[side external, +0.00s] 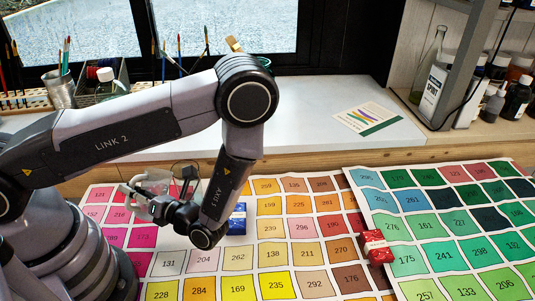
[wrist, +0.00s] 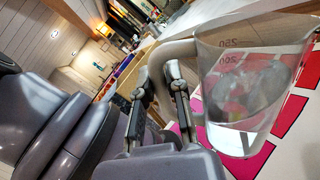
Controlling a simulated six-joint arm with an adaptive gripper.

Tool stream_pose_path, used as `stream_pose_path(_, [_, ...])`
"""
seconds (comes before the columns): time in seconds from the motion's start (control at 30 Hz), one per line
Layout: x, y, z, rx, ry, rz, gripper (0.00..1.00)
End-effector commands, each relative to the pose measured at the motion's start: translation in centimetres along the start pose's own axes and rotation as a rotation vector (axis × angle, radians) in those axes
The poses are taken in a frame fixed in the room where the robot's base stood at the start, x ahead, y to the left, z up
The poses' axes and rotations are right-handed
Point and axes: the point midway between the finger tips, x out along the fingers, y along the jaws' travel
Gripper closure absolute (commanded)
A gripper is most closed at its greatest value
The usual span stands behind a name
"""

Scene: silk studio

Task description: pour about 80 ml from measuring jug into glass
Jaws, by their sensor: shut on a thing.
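The measuring jug (wrist: 250,95) is clear, with 250 and 200 marks and some clear liquid low inside. It fills the right of the wrist view. My gripper (wrist: 172,95) is shut on the jug's pale handle (wrist: 155,72). In the side external view my gripper (side external: 163,208) holds the jug (side external: 138,200) at the left, over the colour charts; the arm partly covers it. A clear rounded outline (side external: 185,170) just behind my gripper may be the glass, but it is too small and covered to be sure. The glass is not clear in the wrist view.
Numbered colour charts (side external: 285,228) cover the table. A blue block (side external: 237,218) lies right of my wrist and a red block (side external: 376,246) farther right. Behind stands a white ledge (side external: 310,125) with brush pots (side external: 60,90) left and bottles (side external: 515,98) right.

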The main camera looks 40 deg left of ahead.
Motion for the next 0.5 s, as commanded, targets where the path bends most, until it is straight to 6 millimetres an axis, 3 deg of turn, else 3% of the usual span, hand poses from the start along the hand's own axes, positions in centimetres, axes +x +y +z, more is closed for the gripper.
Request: stream_pose_path(0.5, [0.0, -0.2, 2.8, 0.206, -0.042, 0.0, 1.0])
